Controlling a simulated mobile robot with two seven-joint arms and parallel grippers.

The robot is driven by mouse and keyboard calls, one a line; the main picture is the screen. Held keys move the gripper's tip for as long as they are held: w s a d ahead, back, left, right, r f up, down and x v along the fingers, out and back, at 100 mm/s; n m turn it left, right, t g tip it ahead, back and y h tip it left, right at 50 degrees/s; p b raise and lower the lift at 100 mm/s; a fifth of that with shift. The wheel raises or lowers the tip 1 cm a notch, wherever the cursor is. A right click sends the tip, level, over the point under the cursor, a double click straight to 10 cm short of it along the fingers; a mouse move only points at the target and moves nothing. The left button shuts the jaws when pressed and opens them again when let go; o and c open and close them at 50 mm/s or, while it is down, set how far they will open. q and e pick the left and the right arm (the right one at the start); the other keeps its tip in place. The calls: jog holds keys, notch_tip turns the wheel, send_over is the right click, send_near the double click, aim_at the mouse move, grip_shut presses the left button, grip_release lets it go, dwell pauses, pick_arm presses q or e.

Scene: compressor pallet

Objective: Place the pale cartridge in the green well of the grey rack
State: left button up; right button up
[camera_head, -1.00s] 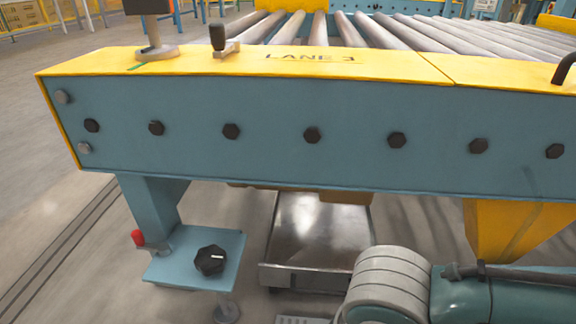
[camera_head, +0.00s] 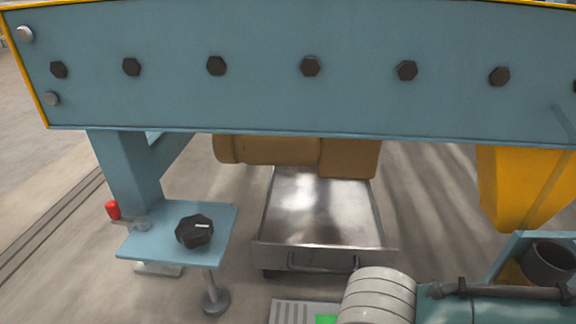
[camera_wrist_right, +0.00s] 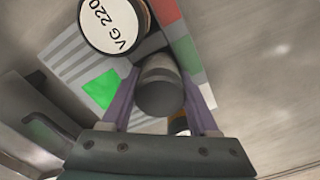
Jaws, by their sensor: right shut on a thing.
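The grey rack (camera_head: 290,312) shows only partly at the bottom of the head view, with its green well (camera_head: 326,320) at the edge. In the right wrist view the rack (camera_wrist_right: 68,58) has light stripes and the green well (camera_wrist_right: 102,90) looks empty. My right gripper (camera_wrist_right: 160,76) is shut on a grey cylindrical cartridge (camera_wrist_right: 160,92), seen nearly end-on to the right of the well. It looks shaded, so I cannot tell how pale it is. Its far end is hidden. My left gripper is not in view.
A cartridge marked VG 220 (camera_wrist_right: 112,25) stands close beyond the well. Another orange-and-white thing (camera_wrist_right: 178,124) shows behind the right finger. A metal tray (camera_head: 318,215) lies under the blue beam (camera_head: 270,100). A dark knob (camera_head: 195,232) sits on a blue plate at left.

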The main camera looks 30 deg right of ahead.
jog(key=shift+f, duration=0.15)
jog(key=o, duration=1.4)
notch_tip(320, 180, up, 12)
jog(key=p, duration=1)
jog(key=shift+p, duration=0.3)
jog(key=s+a+r+t+y, duration=0.2)
jog(key=a+r, duration=0.3)
jog(key=r, duration=0.2)
jog(key=s+d+r+m, duration=0.1)
jog(key=d+r, duration=0.1)
jog(key=d, duration=0.1)
jog(key=s+d+r+m+t+h, duration=0.1)
jog(key=d+r, duration=0.1)
jog(key=r, duration=0.1)
jog(key=s+d+r+m, duration=0.1)
jog(key=d+r, duration=0.1)
jog(key=d, duration=0.1)
jog(key=shift+d+r+t+h, duration=0.3)
jog(key=shift+h, duration=0.1)
